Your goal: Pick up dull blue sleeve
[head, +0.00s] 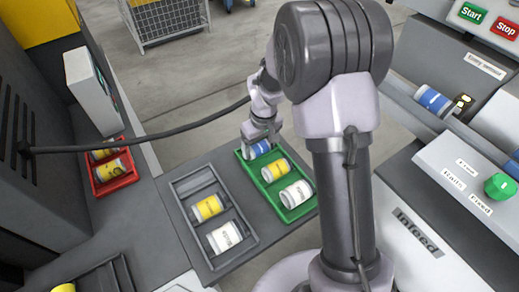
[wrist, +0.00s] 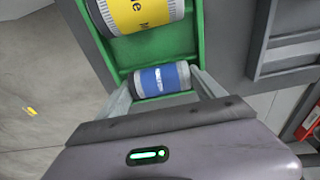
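The dull blue sleeve (head: 261,148) lies at the far end of the green tray (head: 267,206), partly hidden by my gripper (head: 257,139) in the head view. In the wrist view the blue sleeve (wrist: 160,80) has pale ends and lies on its side inside the tray. My gripper (wrist: 163,82) is over that end of the tray, its fingers apart, one near each end of the sleeve. I cannot tell whether they touch it.
The green tray also holds a yellow sleeve (head: 274,169) and a white one (head: 296,194). A grey tray (head: 221,252) with yellow and white sleeves stands left. A red tray (head: 128,180) is farther left. Another blue sleeve (head: 433,100) lies on the right-hand machine.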

